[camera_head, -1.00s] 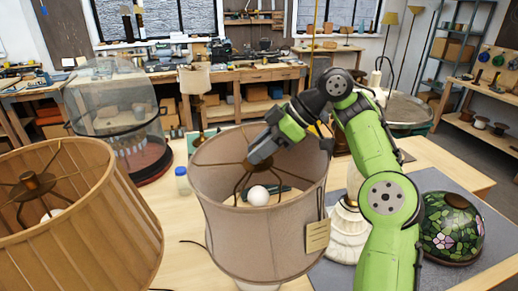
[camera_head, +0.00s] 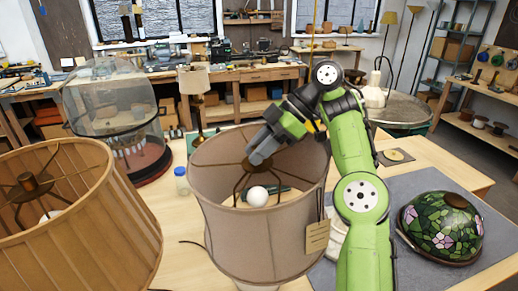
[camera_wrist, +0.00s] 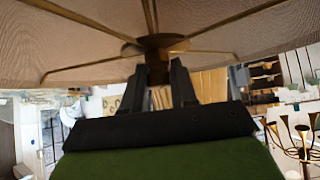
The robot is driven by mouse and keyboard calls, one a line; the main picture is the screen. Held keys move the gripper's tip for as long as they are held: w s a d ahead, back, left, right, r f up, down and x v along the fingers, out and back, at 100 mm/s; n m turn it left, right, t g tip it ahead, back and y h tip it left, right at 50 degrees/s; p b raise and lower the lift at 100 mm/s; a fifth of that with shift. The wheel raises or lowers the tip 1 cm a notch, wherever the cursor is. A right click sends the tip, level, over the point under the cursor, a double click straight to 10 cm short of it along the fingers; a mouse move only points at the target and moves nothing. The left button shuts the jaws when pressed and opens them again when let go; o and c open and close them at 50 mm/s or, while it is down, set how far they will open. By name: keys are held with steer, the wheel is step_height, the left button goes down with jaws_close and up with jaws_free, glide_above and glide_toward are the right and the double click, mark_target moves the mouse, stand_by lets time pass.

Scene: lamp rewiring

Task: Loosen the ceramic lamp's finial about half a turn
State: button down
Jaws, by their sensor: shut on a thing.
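The lamp in the middle has a greyish-beige drum shade (camera_head: 235,232) with a paper tag (camera_head: 317,237). Only a sliver of its pale base (camera_head: 258,287) shows below. Dark spokes meet at a hub (camera_wrist: 163,42) across the shade's open top, above a white bulb (camera_head: 257,196). My gripper (camera_head: 257,158) reaches down at a slant to this hub. In the wrist view my gripper's fingers (camera_wrist: 160,75) stand on either side of the small dark finial (camera_wrist: 158,68) at the hub and are shut on it. The finial is mostly hidden by the fingers.
A large pleated tan shade (camera_head: 85,215) stands close on the left. A glass dome (camera_head: 112,100) and a small blue-capped jar (camera_head: 181,181) are behind. A stained-glass shade (camera_head: 442,226) lies on a grey mat (camera_head: 400,272) at right.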

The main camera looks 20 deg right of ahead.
steer(key=c, duration=0.9)
jaws_free()
steer(key=shift+a, duration=0.1)
